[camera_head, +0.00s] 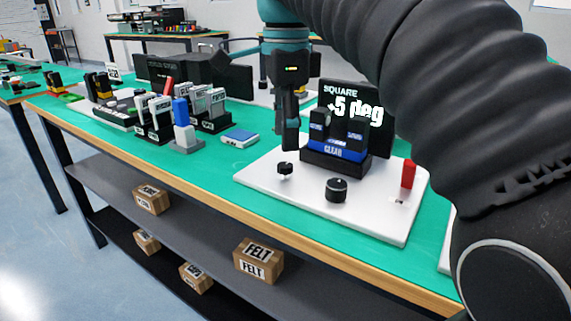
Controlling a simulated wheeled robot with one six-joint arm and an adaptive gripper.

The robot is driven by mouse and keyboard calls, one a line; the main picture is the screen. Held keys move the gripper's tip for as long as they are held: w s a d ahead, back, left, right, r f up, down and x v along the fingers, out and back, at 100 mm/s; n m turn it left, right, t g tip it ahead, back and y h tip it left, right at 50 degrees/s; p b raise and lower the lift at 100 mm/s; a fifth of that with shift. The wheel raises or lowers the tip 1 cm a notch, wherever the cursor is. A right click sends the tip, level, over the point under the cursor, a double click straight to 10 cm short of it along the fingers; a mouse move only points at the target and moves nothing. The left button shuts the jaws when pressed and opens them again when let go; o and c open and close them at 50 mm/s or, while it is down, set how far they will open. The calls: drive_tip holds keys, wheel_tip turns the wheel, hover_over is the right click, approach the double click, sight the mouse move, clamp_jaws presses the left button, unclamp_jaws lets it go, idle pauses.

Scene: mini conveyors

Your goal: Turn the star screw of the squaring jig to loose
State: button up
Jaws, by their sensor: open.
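The squaring jig is a white base plate (375,222) on the green bench, with a black display (350,105) reading "SQUARE +5 deg". A black block with a blue "CLEAR" strip (333,149) stands on it. A small dark knob (285,168), which looks like the star screw, sits near the plate's left front edge; its setting cannot be read. A larger round black knob (336,189) is to its right. My gripper (290,146) points down, open, just above and slightly behind the small knob, apart from it as far as I can see. Its fingers are seen edge-on.
A red lever (408,174) stands at the plate's right. Racks of labelled tools are farther left. My arm covers the right side. Cartons (258,261) sit on the lower shelf.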

sight(286, 165)
drive_tip(key=shift+f+b, duration=0.5)
drive_tip(key=shift+f, duration=2)
clamp_jaws()
